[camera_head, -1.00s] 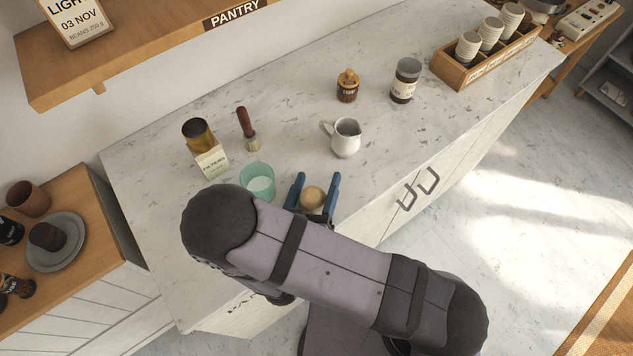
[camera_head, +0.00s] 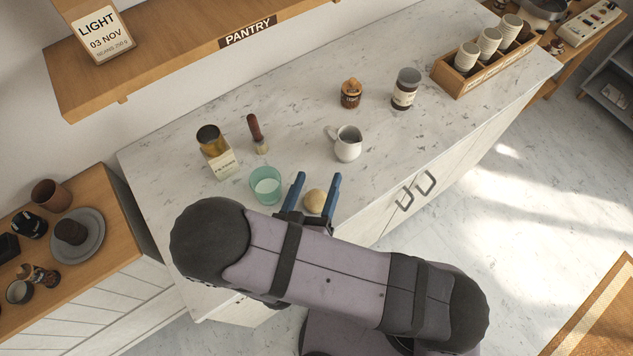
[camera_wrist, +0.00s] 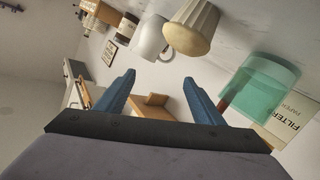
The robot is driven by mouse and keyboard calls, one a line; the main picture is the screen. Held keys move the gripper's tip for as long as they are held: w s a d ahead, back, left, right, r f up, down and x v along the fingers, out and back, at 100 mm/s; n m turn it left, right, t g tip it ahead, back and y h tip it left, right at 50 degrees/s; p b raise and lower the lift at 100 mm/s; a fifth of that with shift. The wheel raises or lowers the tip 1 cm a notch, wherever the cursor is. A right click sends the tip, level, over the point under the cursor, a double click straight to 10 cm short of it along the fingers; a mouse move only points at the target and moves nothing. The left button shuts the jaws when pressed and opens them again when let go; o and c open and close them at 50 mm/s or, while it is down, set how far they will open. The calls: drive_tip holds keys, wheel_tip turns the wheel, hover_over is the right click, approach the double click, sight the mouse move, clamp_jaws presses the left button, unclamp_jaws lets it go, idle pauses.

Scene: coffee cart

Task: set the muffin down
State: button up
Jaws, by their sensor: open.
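The muffin (camera_head: 314,201) stands upright on the marble counter (camera_head: 390,150), near its front edge. In the head view it lies between the blue fingers of my gripper (camera_head: 318,178). My gripper is open, with a gap between its fingertips. In the wrist view, where the counter is at the top, the muffin (camera_wrist: 190,32) shows its pale fluted side and brownish top. My arm hides part of the counter's front edge.
A green glass (camera_head: 266,186) stands close left of my gripper. A white pitcher (camera_head: 348,146) stands behind it to the right. Bare counter lies right of the pitcher.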

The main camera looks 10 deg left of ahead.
drive_tip(key=shift+r, duration=0.1)
drive_tip(key=w+f+m+g, duration=0.1)
drive_tip(key=w+g, duration=0.1)
drive_tip(key=w+a+f+m+g+y, duration=0.1)
drive_tip(key=g, duration=0.1)
drive_tip(key=w+a+f+g, duration=0.1)
drive_tip(key=w+f+g, duration=0.1)
drive_tip(key=shift+w+m+g+y, duration=0.3)
drive_tip(key=shift+w+m, duration=0.05)
drive_tip(key=shift+m, duration=0.05)
drive_tip(key=shift+w+r+g+y, duration=0.15)
drive_tip(key=shift+w+g+y, duration=0.15)
drive_tip(key=shift+g+y, duration=0.15)
drive_tip(key=shift+w+d+r+g+y, duration=0.3)
drive_tip(key=shift+d+r+g, duration=0.1)
drive_tip(key=shift+r+g, duration=0.2)
drive_tip(key=shift+w+d+r+g+y, duration=0.15)
drive_tip(key=shift+d+r+g+y, duration=0.1)
drive_tip(key=shift+d+r+g, duration=0.3)
drive_tip(key=s+d+r+g, duration=0.3)
drive_tip(key=s+d+r, duration=0.1)
drive_tip(key=d, duration=0.6)
drive_tip(key=s+d+r+g+h, duration=0.1)
drive_tip(key=s+d+r+g, duration=0.2)
drive_tip(key=s+d, duration=0.4)
drive_tip(key=d+r, duration=0.1)
drive_tip(key=d, duration=0.3)
drive_tip(key=shift+s+d+r+h, duration=0.15)
drive_tip(key=shift+d+r+h, duration=0.15)
